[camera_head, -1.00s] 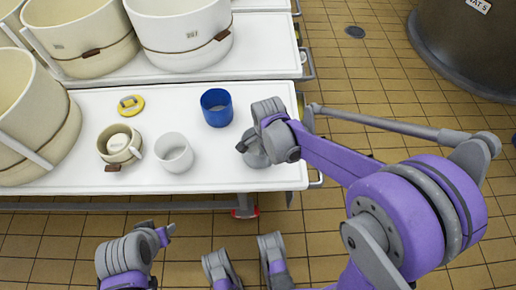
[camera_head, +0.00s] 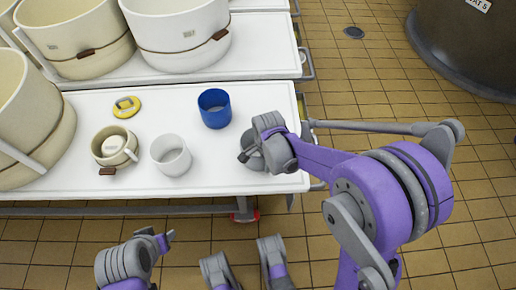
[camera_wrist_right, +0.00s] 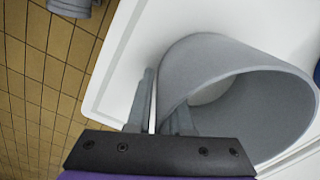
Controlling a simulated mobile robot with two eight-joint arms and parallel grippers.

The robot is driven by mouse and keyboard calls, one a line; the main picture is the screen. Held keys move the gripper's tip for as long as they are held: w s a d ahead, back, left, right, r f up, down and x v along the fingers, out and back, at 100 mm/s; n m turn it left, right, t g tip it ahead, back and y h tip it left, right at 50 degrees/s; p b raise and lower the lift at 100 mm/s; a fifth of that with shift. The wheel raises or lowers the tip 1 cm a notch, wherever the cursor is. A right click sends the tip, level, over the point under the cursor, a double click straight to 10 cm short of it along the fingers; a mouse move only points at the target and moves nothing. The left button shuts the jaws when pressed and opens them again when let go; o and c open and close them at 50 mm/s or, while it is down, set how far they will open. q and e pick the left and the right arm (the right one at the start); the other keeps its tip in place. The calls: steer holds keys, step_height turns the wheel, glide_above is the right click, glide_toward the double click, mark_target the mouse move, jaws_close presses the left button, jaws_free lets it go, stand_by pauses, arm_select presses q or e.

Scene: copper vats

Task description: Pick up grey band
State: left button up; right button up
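The grey band (camera_wrist_right: 240,60) is a short, wide, open ring on the white table top, seen large in the right wrist view. In the head view the band (camera_head: 254,163) is mostly hidden behind my right wrist near the table's right end. My right gripper (camera_wrist_right: 163,110) is at the band's left side, with one finger outside its wall and the other over its rim. A white strip shows between the outer finger and the wall, so the gripper looks open. My left gripper (camera_head: 166,240) is low in the head view, off the table; its finger opening is unclear.
A blue cup (camera_head: 214,110), a white cup (camera_head: 171,156), a cream mug (camera_head: 113,146) and a yellow disc-like item (camera_head: 126,107) stand left of the band on the white table (camera_head: 75,185). Large cream tubs (camera_head: 180,35) stand behind. A dark vat (camera_head: 465,50) is at right.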

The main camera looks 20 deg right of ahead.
jaws_close()
stand_by(0.6)
stand_by(0.7)
step_height(320, 180, up, 10)
steer(key=p, duration=0.3)
steer(key=w+d+r+n, duration=0.2)
steer(key=w+r+n, duration=0.55)
steer(key=n, duration=0.75)
arm_select(q)
step_height(320, 180, up, 24)
steer(key=w+t+p, duration=0.1)
steer(key=p, duration=1.6)
steer(key=shift+w+f+p, duration=0.25)
steer(key=shift+p, duration=0.05)
arm_select(e)
steer(key=shift+n, duration=0.4)
steer(key=r, duration=0.5)
steer(key=shift+s+a+r, duration=0.15)
steer(key=shift+s+r, duration=0.05)
steer(key=shift+r, duration=0.15)
steer(key=shift+f, duration=0.1)
